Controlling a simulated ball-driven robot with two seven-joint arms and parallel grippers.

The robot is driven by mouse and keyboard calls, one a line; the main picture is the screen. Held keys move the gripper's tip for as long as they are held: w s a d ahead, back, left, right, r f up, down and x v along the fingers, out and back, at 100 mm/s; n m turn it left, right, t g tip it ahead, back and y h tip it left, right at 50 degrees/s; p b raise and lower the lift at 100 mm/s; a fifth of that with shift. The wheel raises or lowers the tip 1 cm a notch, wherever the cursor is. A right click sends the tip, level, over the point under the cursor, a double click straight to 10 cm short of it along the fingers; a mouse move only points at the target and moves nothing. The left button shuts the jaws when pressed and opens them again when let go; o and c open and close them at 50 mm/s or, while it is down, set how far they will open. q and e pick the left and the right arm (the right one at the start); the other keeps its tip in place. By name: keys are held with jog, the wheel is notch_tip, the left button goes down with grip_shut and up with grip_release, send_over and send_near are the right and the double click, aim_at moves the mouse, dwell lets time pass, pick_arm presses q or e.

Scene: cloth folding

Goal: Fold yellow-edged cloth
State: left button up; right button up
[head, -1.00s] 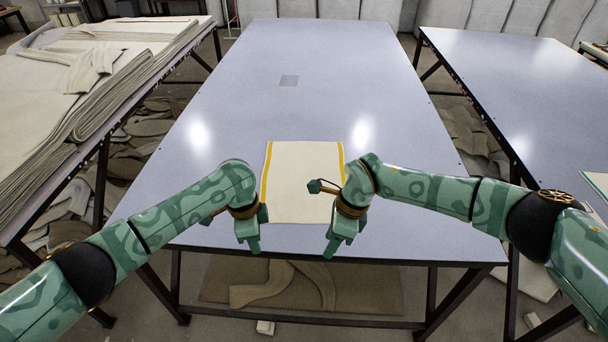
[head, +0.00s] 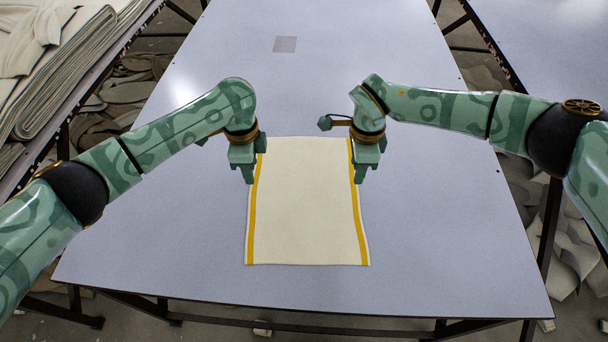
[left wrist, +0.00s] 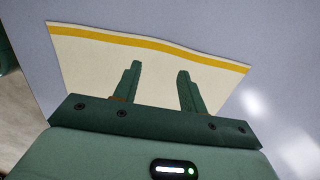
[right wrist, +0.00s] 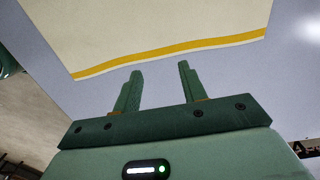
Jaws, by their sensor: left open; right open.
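The cream cloth (head: 305,215) lies flat and unfolded on the table, with a yellow stripe along its left and right edges. My left gripper (head: 250,178) is open over the upper part of the left edge. In the left wrist view, the cloth (left wrist: 100,58) lies behind the open fingers (left wrist: 160,72), with the yellow stripe beyond the tips. My right gripper (head: 361,178) is open at the upper part of the right edge. In the right wrist view, the open fingers (right wrist: 160,70) point at the cloth (right wrist: 150,28), tips just short of its yellow stripe. Neither gripper holds anything.
The grey-blue table (head: 430,240) is clear around the cloth, apart from a small grey square (head: 285,44) at the far end. Its front edge is below the cloth. A table stacked with cloth (head: 60,70) stands at left, and another table (head: 550,45) at right.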

aim_at(256, 193)
pick_arm(q)
jog(key=f, duration=0.1)
jog(key=s+f, duration=0.1)
jog(key=f, duration=0.1)
jog(key=shift+s+f, duration=0.15)
jog(key=shift+f, duration=0.15)
pick_arm(e)
jog(key=f, duration=0.1)
jog(key=s+f, duration=0.1)
jog(key=f, duration=0.1)
jog(key=shift+s+f, duration=0.1)
jog(key=shift+f, duration=0.2)
pick_arm(q)
jog(key=f, duration=0.1)
jog(key=w+f, duration=0.1)
jog(key=f, duration=0.1)
jog(key=shift+f, duration=0.25)
pick_arm(e)
jog(key=f, duration=0.3)
jog(key=shift+w+f, duration=0.25)
jog(key=shift+w, duration=0.15)
pick_arm(q)
jog(key=shift+s, duration=0.2)
pick_arm(e)
jog(key=shift+s, duration=0.15)
pick_arm(q)
jog(key=shift+f, duration=0.1)
pick_arm(e)
jog(key=shift+f, duration=0.1)
